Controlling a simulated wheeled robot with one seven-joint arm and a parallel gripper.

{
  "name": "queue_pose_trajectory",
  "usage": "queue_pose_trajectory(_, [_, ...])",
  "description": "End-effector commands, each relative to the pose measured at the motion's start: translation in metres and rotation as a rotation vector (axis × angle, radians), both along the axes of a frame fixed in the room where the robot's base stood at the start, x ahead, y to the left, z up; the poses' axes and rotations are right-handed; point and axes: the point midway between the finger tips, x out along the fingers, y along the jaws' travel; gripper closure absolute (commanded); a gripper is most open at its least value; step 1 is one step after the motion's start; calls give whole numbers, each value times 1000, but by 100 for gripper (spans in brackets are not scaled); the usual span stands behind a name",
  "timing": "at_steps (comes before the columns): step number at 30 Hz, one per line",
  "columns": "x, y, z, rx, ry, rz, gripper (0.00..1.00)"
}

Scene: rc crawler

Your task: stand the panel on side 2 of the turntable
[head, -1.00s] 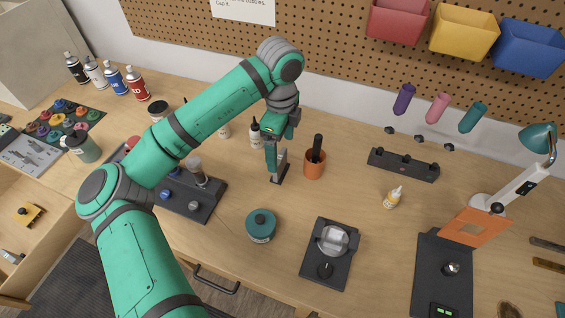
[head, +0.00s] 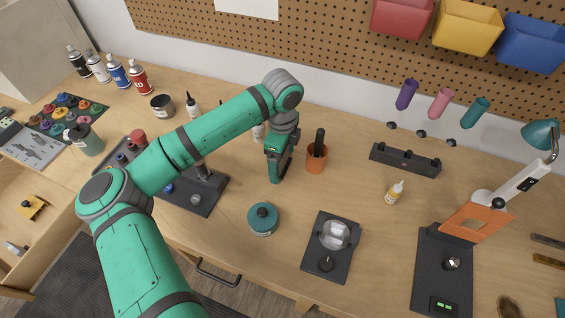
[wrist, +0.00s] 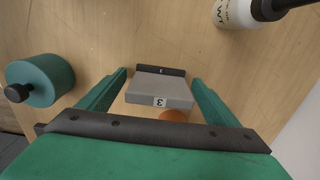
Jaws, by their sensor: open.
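In the wrist view a grey panel (wrist: 162,88) with a "3" label on its near edge stands upright with its far end at a dark foot (wrist: 160,71). My gripper (wrist: 159,82) is open, with one green finger on each side of the panel. The fingers look apart from its sides. In the head view my gripper (head: 277,172) is low over the bench and hides the panel. I cannot tell for sure which thing is the turntable; a dark base (head: 207,205) with round grey parts lies left of the gripper, partly behind my arm.
An orange cup (head: 316,160) with a dark handle stands close right of my gripper. A teal jar (head: 263,219) and a black device with a clear dish (head: 334,236) stand nearer the front. A small glue bottle (head: 394,193) stands right. Bare bench lies between them.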

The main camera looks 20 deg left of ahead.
Motion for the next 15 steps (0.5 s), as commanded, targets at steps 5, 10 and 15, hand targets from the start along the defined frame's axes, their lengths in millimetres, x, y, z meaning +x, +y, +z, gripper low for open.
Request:
queue_pose_trajectory(5, [0, 1, 0, 0, 0, 1, 47])
queue_pose_trajectory(10, [0, 1, 0, 0, 0, 1, 66])
queue_pose_trajectory(15, [-1, 2, 1, 0, 0, 4, 66])
